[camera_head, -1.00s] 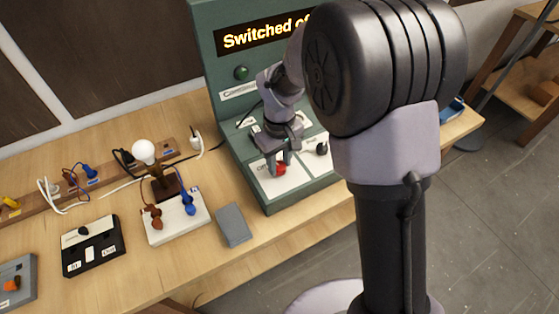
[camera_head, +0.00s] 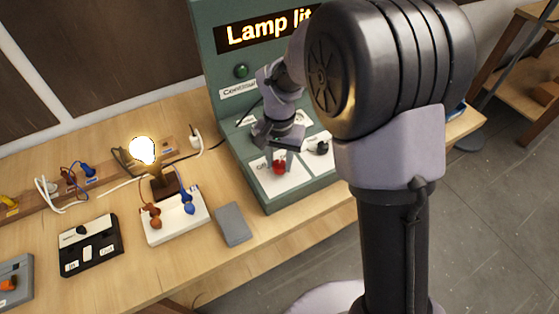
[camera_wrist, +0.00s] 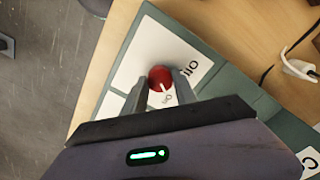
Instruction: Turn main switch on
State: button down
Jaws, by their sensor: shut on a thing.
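The main switch is a red round knob (camera_head: 279,169) on a white label plate at the front of the green control panel (camera_head: 268,207). In the wrist view the red knob (camera_wrist: 160,79) shows a white pointer line. My gripper (camera_head: 279,160) points down at the panel and is shut on the knob, one finger on each side. The display (camera_head: 262,33) reads "Lamp lit", its end hidden behind my arm. The bulb (camera_head: 143,150) on the brown lamp stand glows bright yellow-white.
A black knob (camera_head: 321,148) sits just right of the red one. Left of the panel are a grey block (camera_head: 233,224), a white socket box (camera_head: 177,221) with brown and blue plugs, and a black box (camera_head: 90,246).

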aim_at(280, 165)
jog(key=shift+m, duration=1.2)
jog(key=c, duration=1)
grip_release()
notch_tip(280, 165, up, 18)
jog(key=p, duration=0.5)
jog(key=shift+f, duration=0.25)
